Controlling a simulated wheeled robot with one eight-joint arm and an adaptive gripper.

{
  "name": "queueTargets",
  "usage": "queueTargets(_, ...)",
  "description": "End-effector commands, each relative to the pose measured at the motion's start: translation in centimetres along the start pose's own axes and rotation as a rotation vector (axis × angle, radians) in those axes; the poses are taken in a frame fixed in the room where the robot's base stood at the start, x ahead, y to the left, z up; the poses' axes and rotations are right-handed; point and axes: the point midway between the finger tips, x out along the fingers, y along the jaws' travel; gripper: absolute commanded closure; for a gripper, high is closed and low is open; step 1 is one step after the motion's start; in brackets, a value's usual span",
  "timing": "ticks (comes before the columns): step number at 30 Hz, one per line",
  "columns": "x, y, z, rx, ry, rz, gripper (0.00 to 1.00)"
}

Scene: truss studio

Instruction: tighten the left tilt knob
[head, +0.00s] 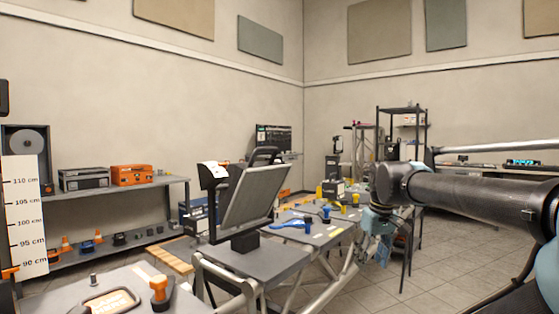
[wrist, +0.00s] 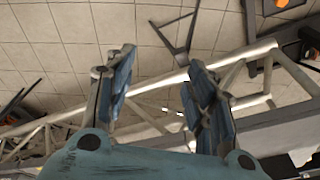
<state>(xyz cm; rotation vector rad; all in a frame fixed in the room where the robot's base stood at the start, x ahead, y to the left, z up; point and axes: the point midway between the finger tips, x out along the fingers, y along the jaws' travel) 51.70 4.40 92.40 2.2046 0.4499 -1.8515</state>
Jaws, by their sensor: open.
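A tilted grey panel (head: 256,196) in a black frame stands on a dark block (head: 245,241) on the grey bench, at the middle of the head view. A black upright (head: 211,215) runs along its left side. I cannot make out a tilt knob on the panel for certain. My gripper (wrist: 162,82) is open and empty, its two blue-padded fingers apart above the floor and a truss rail. In the head view my gripper (head: 376,240) hangs below the dark arm, to the right of the panel and apart from it.
An orange knob-like part (head: 158,291) stands on the near left table. A blue lever (head: 290,224) and several yellow and blue parts lie on the bench behind the panel. A shelf (head: 120,191) with cases lines the left wall. Pale truss rails (wrist: 235,70) cross below my gripper.

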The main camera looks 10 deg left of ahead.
Motion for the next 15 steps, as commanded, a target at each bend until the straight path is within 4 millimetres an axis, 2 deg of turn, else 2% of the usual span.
queueTargets(1, -2.4, -0.2, -2.2, -0.055, -0.001, -0.017, 0.50)
queueTargets(3, -5.4, -0.6, -5.0, -0.135, -0.001, -0.038, 0.50)
queueTargets(9, -13.4, -2.0, -12.4, -0.364, 0.004, -0.102, 0.50)
queueTargets(15, -20.5, -4.0, -19.3, -0.591, 0.020, -0.166, 0.50)
